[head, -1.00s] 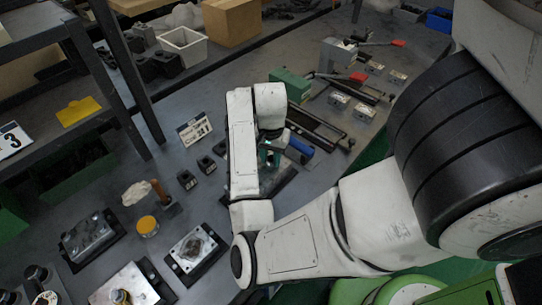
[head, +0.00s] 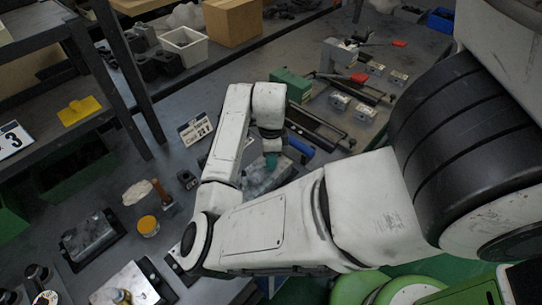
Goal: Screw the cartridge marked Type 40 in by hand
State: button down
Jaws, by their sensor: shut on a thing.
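My gripper (head: 271,160) shows as a small teal part below my white wrist, right of the middle of the bench. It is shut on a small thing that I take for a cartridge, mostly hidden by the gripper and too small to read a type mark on. A grey metal valve block (head: 262,180) lies just under the gripper, partly behind my arm. I cannot tell whether the held thing touches the block.
A blue cylinder (head: 301,147) lies right of my gripper. A white bin (head: 184,47) stands at the back.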

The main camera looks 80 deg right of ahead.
jog(key=shift+s+m, duration=0.1)
jog(key=shift+m, duration=0.4)
jog(key=c, duration=0.7)
grip_release()
jog(key=shift+c, duration=0.2)
notch_tip(320, 180, up, 11)
jog(key=shift+b, duration=0.4)
jog(key=shift+d, duration=0.1)
